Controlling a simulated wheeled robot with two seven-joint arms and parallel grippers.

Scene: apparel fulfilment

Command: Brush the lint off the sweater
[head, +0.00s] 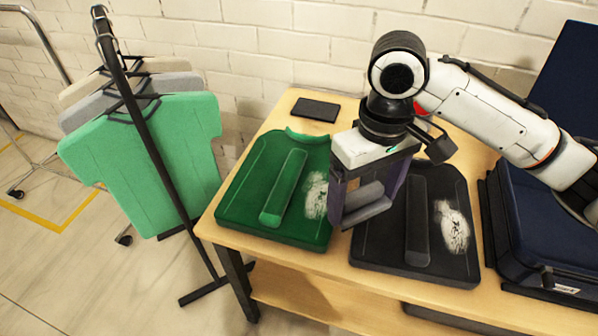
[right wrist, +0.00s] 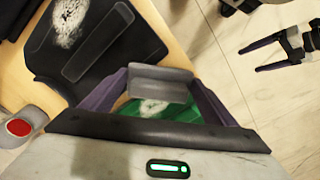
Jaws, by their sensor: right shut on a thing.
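A green folded sweater (head: 253,205) lies flat on the table, with a whitish lint patch (head: 316,195) on its right side. A dark grey folded sweater (head: 390,250) lies to its right, with a larger lint patch (head: 452,228). My right gripper (head: 362,207) is shut on a grey brush (head: 364,202) above the gap between the sweaters. In the right wrist view the brush (right wrist: 160,80) sits between the purple fingers, with green cloth and lint beyond it. It hides part of that lint. My left gripper (right wrist: 262,56) shows there, open and empty, over the floor.
A dark flat slab (head: 315,110) lies at the table's back edge (head: 290,97). A navy case (head: 555,235) stands at the right. A rack (head: 140,105) with green, grey and beige garments stands left of the table. A brick wall is behind.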

